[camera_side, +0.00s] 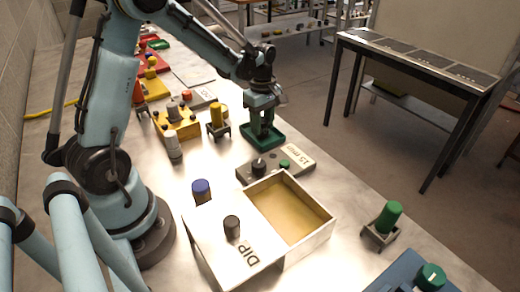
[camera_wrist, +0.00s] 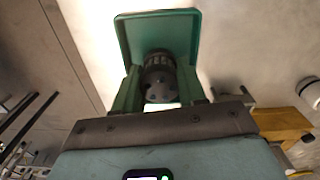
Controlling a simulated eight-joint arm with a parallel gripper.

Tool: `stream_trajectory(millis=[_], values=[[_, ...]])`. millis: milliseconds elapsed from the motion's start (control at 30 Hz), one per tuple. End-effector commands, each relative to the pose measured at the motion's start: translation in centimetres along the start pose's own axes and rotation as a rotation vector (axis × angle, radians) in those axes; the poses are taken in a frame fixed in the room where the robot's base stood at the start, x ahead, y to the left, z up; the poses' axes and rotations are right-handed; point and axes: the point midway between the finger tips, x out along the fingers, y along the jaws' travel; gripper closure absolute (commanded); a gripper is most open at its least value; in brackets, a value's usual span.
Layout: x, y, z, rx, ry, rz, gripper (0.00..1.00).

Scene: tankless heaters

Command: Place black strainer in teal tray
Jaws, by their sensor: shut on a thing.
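The teal tray (camera_side: 277,143) lies on the bench, below my gripper (camera_side: 262,118) in the side view. In the wrist view the tray (camera_wrist: 133,30) fills the top middle. My gripper's green fingers (camera_wrist: 158,88) are shut on the black strainer (camera_wrist: 158,68), a dark ribbed round piece. The strainer is over the tray in that view; I cannot tell whether it touches the tray floor. In the side view the fingers mostly hide it.
A grey block marked 15 min (camera_side: 298,158) stands just in front of the tray. A white DIP box (camera_side: 317,230) is nearer the camera. A yellow cylinder on a stand (camera_side: 217,118) is to the left. The bench edge is close on the tray's right.

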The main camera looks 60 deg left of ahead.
Motion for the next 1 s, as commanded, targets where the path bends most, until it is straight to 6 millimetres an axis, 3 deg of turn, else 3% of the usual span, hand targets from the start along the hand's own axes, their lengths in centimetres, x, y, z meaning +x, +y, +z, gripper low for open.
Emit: stream_trajectory(millis=[233,267,433,733,1000], values=[[0.5,0.0,0.0,0.0,0.0,0.0,0.96],[0.5,0.0,0.0,0.0,0.0,0.0,0.56],[0.5,0.0,0.0,0.0,0.0,0.0,0.3],[-0.2,0.0,0.0,0.0,0.0,0.001,0.3],[-4.5,0.0,0.0,0.0,0.0,0.0,0.3]])
